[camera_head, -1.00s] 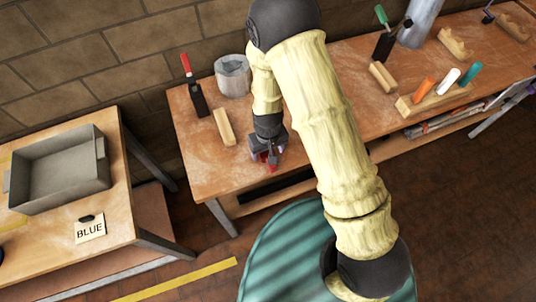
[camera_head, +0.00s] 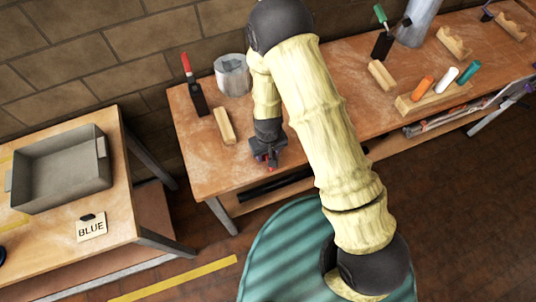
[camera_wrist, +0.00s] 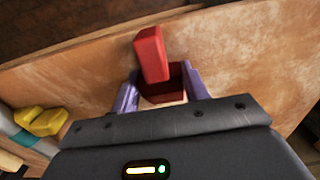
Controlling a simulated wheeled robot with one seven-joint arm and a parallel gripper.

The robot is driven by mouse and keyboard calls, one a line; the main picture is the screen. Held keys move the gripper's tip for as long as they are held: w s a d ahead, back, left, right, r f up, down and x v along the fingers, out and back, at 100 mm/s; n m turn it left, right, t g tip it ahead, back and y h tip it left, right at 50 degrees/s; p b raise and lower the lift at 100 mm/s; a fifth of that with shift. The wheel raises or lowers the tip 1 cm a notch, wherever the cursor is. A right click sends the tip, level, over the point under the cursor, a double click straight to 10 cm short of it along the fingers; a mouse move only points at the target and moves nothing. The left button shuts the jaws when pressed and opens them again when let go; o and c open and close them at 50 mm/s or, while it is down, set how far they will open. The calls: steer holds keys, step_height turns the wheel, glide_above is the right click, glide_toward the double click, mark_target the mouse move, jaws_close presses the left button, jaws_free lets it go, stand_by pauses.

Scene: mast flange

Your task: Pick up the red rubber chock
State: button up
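The red rubber chock (camera_wrist: 152,55) shows in the wrist view as a bright red block just beyond my fingertips, left of their middle. A darker red surface lies below it, between the fingers; I cannot tell whether it is part of the chock. My gripper (camera_wrist: 162,88) has its two purple fingers spread apart, one on each side of the dark red area. No firm grip on the chock shows. In the head view my gripper (camera_head: 266,160) is low at the workbench's front edge, with small bits of red at its fingers. It hides most of the chock there.
The workbench (camera_head: 205,160) holds a wooden block (camera_head: 223,126), a red-handled tool (camera_head: 194,88) and a grey pot (camera_head: 232,75) near my gripper. More blocks and a peg rack (camera_head: 432,98) stand to the right. A grey tray (camera_head: 62,170) sits on the left table.

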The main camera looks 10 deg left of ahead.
steer(key=c, duration=0.4)
steer(key=shift+o, duration=0.2)
steer(key=shift+r, duration=0.15)
step_height(320, 180, up, 10)
steer(key=shift+f+b, duration=0.1)
steer(key=shift+b, duration=0.85)
steer(key=w+d+r+m, duration=0.2)
steer(key=w+d+m, duration=0.3)
steer(key=w+d, duration=0.4)
steer(key=w+d+r+m, duration=0.2)
steer(key=w+d+m, duration=0.2)
steer(key=w+d, duration=0.5)
steer(key=d, duration=0.5)
steer(key=shift+w+m, duration=0.15)
steer(key=shift+m, duration=0.25)
steer(key=shift+d, duration=0.1)
